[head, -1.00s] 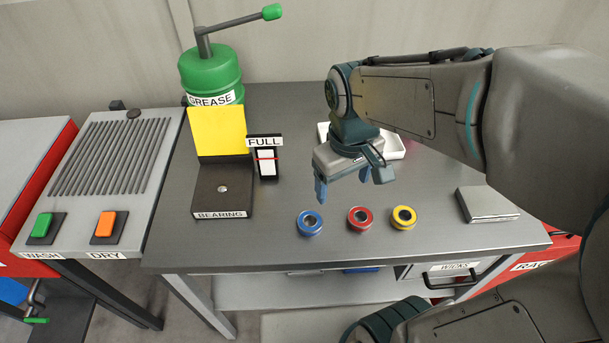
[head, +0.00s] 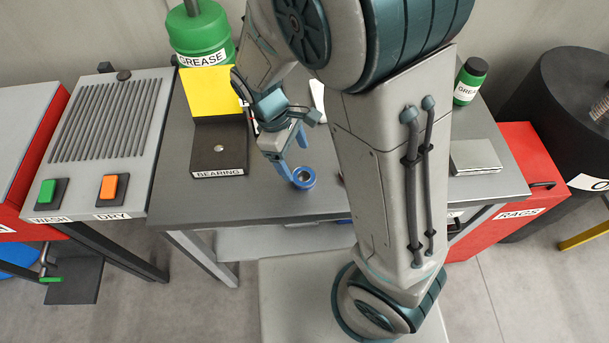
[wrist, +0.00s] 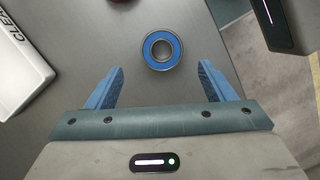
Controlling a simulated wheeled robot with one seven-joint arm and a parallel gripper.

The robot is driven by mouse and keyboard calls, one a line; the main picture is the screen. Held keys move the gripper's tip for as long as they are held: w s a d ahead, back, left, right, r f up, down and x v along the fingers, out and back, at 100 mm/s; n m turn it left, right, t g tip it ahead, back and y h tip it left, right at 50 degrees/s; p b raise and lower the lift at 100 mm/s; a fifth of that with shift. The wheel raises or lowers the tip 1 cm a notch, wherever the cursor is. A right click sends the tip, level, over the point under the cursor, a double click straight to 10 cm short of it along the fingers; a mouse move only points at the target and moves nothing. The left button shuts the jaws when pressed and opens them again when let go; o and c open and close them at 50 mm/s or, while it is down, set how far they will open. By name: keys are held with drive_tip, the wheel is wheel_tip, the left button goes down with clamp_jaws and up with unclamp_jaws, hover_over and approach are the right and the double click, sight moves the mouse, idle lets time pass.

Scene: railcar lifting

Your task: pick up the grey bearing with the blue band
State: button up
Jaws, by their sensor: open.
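The grey bearing with the blue band (head: 304,178) lies flat on the grey table near its front edge. In the wrist view the bearing (wrist: 161,50) is ahead of my gripper, roughly centred between the fingers and just beyond their tips. My gripper (wrist: 161,75) is open and empty, with two blue fingers spread apart. In the head view my gripper (head: 291,161) hangs close beside the bearing, on its upper left. The red-banded and yellow-banded bearings are largely or wholly hidden behind my arm in the head view.
The grease press base marked BEARING (head: 219,150) stands left of my gripper. A white tray marked CLEAN (wrist: 22,70) is at the left of the wrist view.

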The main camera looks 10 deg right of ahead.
sight(303, 175)
drive_tip(key=shift+p+x, duration=0.45)
drive_tip(key=shift+x, duration=2.7)
drive_tip(key=shift+s, duration=0.1)
drive_tip(key=c, duration=1.3)
